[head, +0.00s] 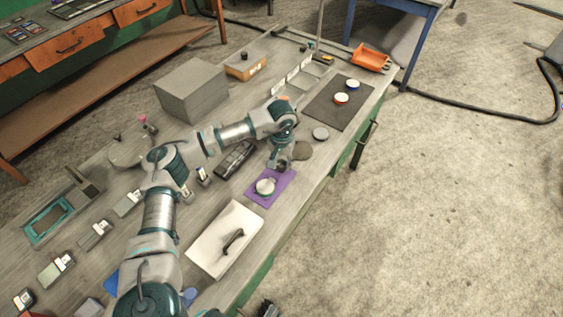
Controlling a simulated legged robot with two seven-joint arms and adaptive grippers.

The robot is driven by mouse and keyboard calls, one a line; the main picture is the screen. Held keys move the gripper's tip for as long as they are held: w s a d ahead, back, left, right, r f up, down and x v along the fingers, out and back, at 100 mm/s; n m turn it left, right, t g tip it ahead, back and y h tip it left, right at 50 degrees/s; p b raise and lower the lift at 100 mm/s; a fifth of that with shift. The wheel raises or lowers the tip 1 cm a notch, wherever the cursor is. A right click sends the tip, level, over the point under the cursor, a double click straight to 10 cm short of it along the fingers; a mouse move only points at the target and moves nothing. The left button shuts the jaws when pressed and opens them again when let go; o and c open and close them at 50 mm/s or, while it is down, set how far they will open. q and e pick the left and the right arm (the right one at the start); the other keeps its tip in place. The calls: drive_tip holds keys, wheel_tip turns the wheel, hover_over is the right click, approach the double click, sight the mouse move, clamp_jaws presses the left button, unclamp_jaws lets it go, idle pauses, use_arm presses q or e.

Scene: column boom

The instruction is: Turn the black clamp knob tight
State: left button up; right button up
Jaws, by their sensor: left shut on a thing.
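My left arm reaches in from the lower left across the bench. My left gripper (281,164) points down at the far edge of a purple mat (255,199). It is shut on a small dark thing, mostly hidden by the fingers; I cannot tell whether this is the black clamp knob. A pale round piece (265,186) sits on the mat, just nearer than the fingers. A thin upright column (320,22) stands at the bench's far end, with small dark parts near its foot. No clamp knob can be made out clearly. My right gripper does not show.
A white board with a black handle (233,240) lies nearer than the mat. Grey discs (320,133) and a dark mat (336,108) with two small round pots lie beyond my gripper. A grey box (192,90) and orange bin (371,57) stand farther back. Open floor lies right.

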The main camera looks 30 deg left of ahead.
sight(281, 162)
use_arm(q)
drive_tip(key=shift+r, duration=0.1)
idle(0.4)
drive_tip(key=o, duration=1.1)
drive_tip(key=shift+o, duration=0.2)
wheel_tip(281, 162, up, 12)
drive_tip(key=shift+w, duration=0.1)
